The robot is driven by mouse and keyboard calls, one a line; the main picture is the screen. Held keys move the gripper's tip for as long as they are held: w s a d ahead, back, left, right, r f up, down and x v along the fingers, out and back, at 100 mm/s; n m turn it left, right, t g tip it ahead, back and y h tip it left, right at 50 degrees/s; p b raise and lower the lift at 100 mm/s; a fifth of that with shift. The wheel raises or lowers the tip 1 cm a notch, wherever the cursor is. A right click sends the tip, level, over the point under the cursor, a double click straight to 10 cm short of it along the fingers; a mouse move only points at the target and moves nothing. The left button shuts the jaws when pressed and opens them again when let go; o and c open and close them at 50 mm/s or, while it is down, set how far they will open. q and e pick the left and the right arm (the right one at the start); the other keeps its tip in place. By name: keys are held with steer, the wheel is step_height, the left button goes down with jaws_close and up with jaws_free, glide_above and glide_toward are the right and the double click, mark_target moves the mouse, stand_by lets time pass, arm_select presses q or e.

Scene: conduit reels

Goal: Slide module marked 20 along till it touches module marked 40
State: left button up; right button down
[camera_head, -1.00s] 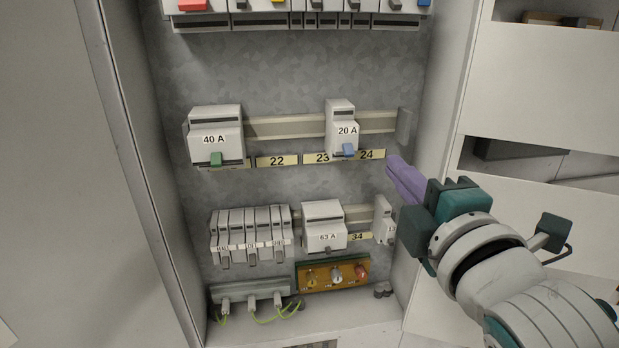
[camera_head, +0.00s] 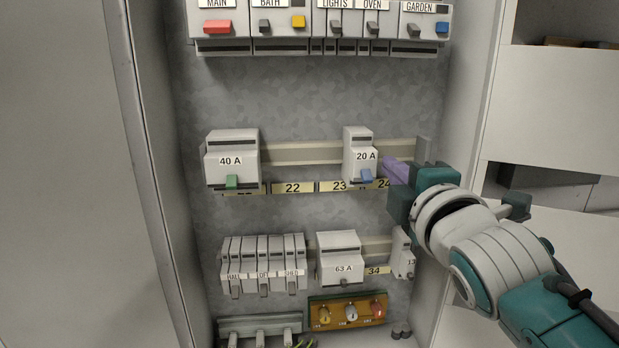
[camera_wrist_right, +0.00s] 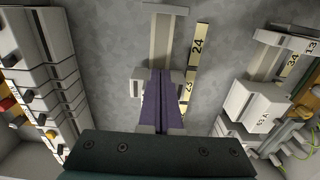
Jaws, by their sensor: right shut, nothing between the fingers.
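The module marked 20 A (camera_head: 360,150) is a narrow white block with a blue lever, on the upper rail (camera_head: 305,153). The module marked 40 A (camera_head: 232,150), wider with a green lever, sits on the same rail to the left. A stretch of bare rail lies between them. My right gripper (camera_head: 391,171) is shut and empty, its purple fingers at the right side of the 20 A module. I cannot tell whether they touch it. In the right wrist view the fingers (camera_wrist_right: 162,100) lie over the rail and hide most of the module. My left gripper is not in view.
An end piece (camera_head: 424,150) closes the rail at the right. Number labels (camera_head: 293,188) run below the rail. A lower row holds a 63 A module (camera_head: 339,257) and several narrow modules. A breaker row (camera_head: 320,22) is above. The cabinet wall stands close on the right.

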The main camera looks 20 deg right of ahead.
mark_target(355, 171)
steer(key=shift+w, duration=0.2)
stand_by(0.4)
steer(key=shift+w+a+b, duration=0.15)
steer(key=shift+a+b, duration=0.15)
steer(key=shift+a, duration=0.35)
steer(key=shift+w+a+b, duration=0.15)
steer(key=shift+a+b, duration=0.15)
steer(key=shift+a, duration=0.35)
steer(key=shift+w+a+b, duration=0.15)
steer(key=shift+a+b, duration=0.2)
steer(key=shift+a, duration=0.3)
steer(key=shift+w+a+b, duration=0.15)
steer(key=shift+a+b, duration=0.15)
steer(key=shift+a, duration=0.3)
steer(key=shift+w+a+b, duration=0.2)
steer(key=shift+a+b, duration=0.25)
steer(key=shift+a, duration=0.25)
